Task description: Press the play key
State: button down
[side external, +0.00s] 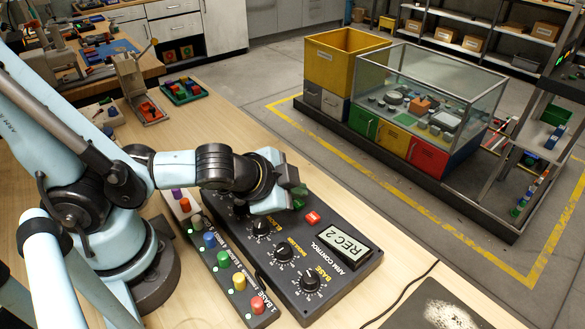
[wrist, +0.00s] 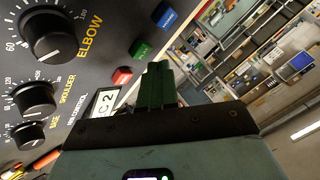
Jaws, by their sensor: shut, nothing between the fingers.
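A dark control box (side external: 330,290) lies on the bench, with red (wrist: 122,77), green (wrist: 142,50) and blue (wrist: 165,15) keys in a row in the wrist view. The red key also shows in the side view (side external: 313,217). The small marks on the keys are too blurred to read, so I cannot tell by label which is play. My gripper (wrist: 157,70) is shut and empty, its dark green fingertips close beside the green key in the picture. It also shows over the box's far end in the side view (side external: 299,192). I cannot tell whether it touches a key.
The box's display (side external: 341,247) reads "REC 2". Knobs, including a base knob (side external: 310,281), stand up from the box. A strip of coloured buttons (side external: 223,262) lies along its left side. A dark mat (side external: 440,308) and a cable lie at the front right.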

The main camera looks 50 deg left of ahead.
jog(key=shift+f, duration=0.35)
